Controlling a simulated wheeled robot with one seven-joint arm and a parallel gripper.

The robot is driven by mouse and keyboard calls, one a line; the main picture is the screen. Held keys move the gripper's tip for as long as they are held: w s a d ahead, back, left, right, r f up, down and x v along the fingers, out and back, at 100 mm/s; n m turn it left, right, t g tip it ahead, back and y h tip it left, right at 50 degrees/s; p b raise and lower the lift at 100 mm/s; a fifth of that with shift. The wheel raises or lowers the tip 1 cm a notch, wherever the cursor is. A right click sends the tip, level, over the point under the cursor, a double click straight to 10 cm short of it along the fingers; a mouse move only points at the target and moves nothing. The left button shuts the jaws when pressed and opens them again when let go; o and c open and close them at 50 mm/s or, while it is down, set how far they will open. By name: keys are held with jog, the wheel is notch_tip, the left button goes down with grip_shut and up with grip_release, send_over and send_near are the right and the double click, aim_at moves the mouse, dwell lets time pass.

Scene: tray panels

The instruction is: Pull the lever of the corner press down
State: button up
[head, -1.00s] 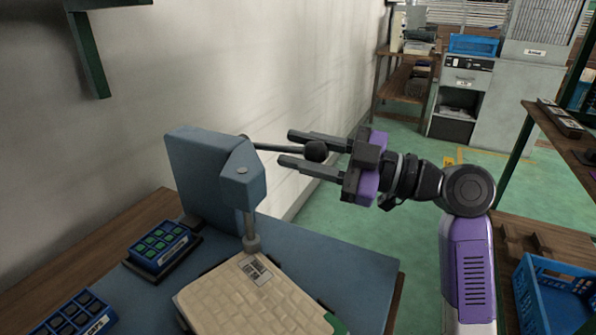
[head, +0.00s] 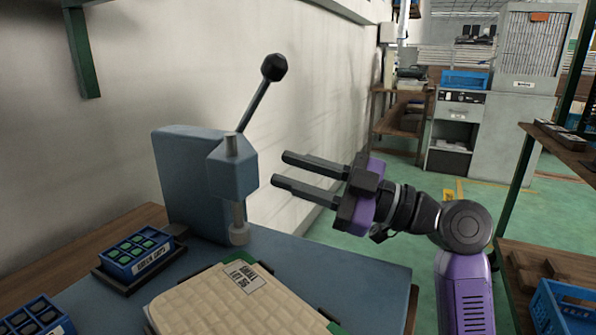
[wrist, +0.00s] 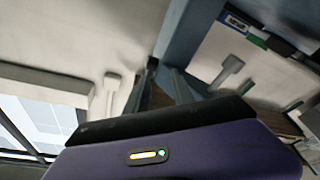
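The corner press (head: 185,180) is a blue-grey block on the bench, with a metal ram pointing down at its front. Its lever (head: 257,100) tilts up and to the right and ends in a black ball knob (head: 274,67). My gripper (head: 278,173) is to the right of the press head, well below the knob and apart from the lever. Its two fingers are spread with nothing between them. In the wrist view the fingers (wrist: 165,88) are partly seen and the picture is blurred; I cannot make out the lever there.
A cream quilted pad (head: 215,305) with a label lies on the blue-grey bench top (head: 310,265) before the press. A blue bin with green pieces (head: 135,250) stands left of it. A wall runs behind the press. Open floor lies to the right.

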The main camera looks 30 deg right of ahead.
jog(key=o, duration=0.4)
jog(key=shift+r, duration=0.15)
jog(key=shift+c, duration=0.2)
jog(key=p+v, duration=0.1)
jog(key=v, duration=0.7)
